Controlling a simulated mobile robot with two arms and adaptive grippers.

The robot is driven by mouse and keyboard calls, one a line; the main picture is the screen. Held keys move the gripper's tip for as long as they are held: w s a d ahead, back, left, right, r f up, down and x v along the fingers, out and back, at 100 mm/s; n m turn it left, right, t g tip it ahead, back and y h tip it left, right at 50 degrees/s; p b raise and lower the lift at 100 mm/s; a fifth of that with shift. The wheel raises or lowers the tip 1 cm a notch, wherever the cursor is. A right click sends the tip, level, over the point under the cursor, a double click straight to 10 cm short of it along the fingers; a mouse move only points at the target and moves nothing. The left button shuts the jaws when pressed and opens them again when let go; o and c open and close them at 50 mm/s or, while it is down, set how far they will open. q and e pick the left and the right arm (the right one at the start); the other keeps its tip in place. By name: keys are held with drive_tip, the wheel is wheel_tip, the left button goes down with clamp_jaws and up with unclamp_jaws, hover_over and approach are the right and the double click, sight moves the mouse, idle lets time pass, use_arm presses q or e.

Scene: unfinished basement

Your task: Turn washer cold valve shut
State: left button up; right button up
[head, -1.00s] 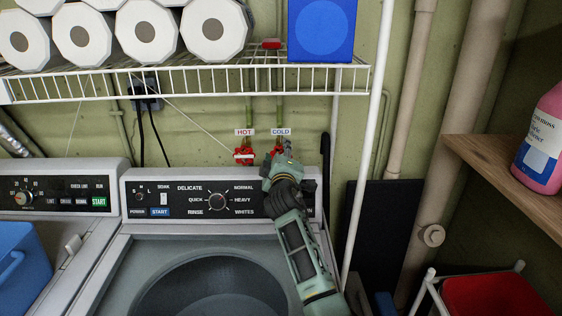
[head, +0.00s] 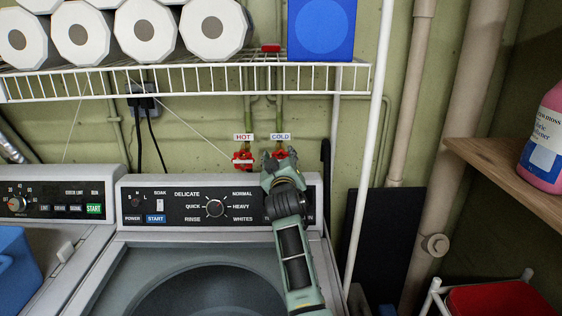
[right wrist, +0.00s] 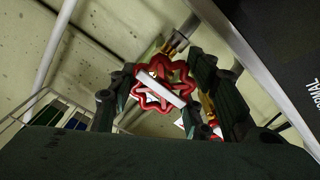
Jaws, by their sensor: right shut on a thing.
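The washer cold valve is a red lobed wheel (right wrist: 163,84) with a white bar across its face, under the COLD label (head: 281,136). In the head view my right gripper (head: 279,156) covers most of it. In the right wrist view the fingers stand on either side of the wheel, shut on it. The bar lies slanted in that view. The similar red HOT valve (head: 243,159) is just left of the gripper, under its own label. My left gripper is not in view.
The washer (head: 134,185) with its control panel stands below the valves. A white wire shelf (head: 200,82) with paper rolls and a blue box (head: 321,30) hangs above. A white upright post (head: 367,150) is to the right, and a wooden shelf (head: 510,185) beyond it.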

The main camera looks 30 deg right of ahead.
sight(282, 150)
drive_tip(key=shift+r, duration=0.1)
drive_tip(key=o, duration=1.1)
drive_tip(key=shift+s, duration=0.1)
drive_tip(key=r, duration=1)
drive_tip(key=shift+s+d+r, duration=0.25)
drive_tip(key=shift+s, duration=0.1)
drive_tip(key=shift+w+a+f, duration=0.15)
drive_tip(key=shift+w+f, duration=0.2)
drive_tip(key=shift+w, duration=0.15)
drive_tip(key=shift+s+r, duration=0.1)
drive_tip(key=shift+s, duration=0.1)
